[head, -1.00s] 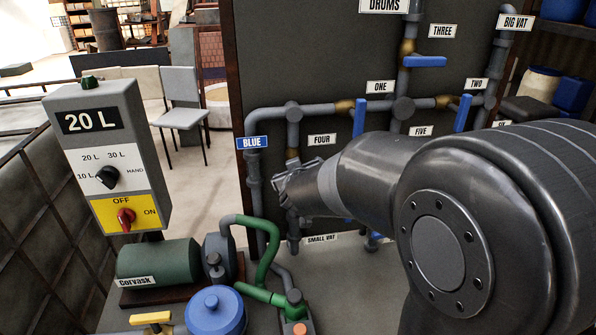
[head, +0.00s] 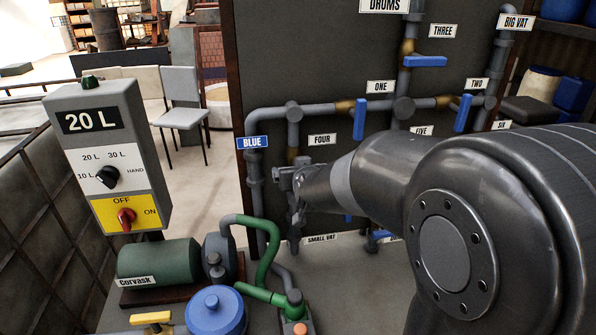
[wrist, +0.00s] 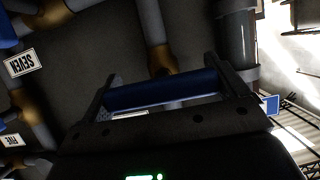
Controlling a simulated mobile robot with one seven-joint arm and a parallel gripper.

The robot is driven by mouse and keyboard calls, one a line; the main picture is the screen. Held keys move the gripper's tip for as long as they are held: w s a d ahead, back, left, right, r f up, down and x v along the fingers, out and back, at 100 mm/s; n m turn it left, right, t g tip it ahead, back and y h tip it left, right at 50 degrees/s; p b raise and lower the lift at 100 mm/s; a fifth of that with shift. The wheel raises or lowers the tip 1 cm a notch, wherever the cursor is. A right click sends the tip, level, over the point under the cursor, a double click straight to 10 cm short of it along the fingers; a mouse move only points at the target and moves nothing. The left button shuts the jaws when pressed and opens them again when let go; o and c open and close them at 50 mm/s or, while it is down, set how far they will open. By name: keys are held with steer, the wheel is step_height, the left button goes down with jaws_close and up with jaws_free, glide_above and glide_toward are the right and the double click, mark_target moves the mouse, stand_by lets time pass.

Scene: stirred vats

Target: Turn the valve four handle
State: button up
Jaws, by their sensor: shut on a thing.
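The valve four handle is a blue bar (wrist: 160,94) that shows in the wrist view, lying lengthwise between my two dark fingers. My gripper (wrist: 163,80) is shut on it, one finger at each end. In the head view my gripper (head: 288,180) is at the pipe below the FOUR label (head: 321,139), and it hides the handle there. A brass-coloured valve fitting (head: 292,155) shows just above my gripper.
Blue handles of valve one (head: 359,119), two (head: 463,113) and three (head: 425,61) are on the pipes. A control box (head: 108,150) reading 20 L stands at left. A green pump (head: 158,258) and a blue-topped vessel (head: 215,310) are below my gripper.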

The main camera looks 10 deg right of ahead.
steer(key=o, duration=0.7)
steer(key=v, duration=1)
steer(key=shift+s+r, duration=0.2)
steer(key=shift+s, duration=0.15)
steer(key=s+d+f+g, duration=0.1)
steer(key=s+g, duration=0.3)
steer(key=s, duration=0.7)
steer(key=s+d+f+g, duration=0.1)
steer(key=s+g, duration=0.3)
steer(key=s, duration=0.6)
steer(key=shift+s+f, duration=0.4)
steer(key=shift+f, duration=0.5)
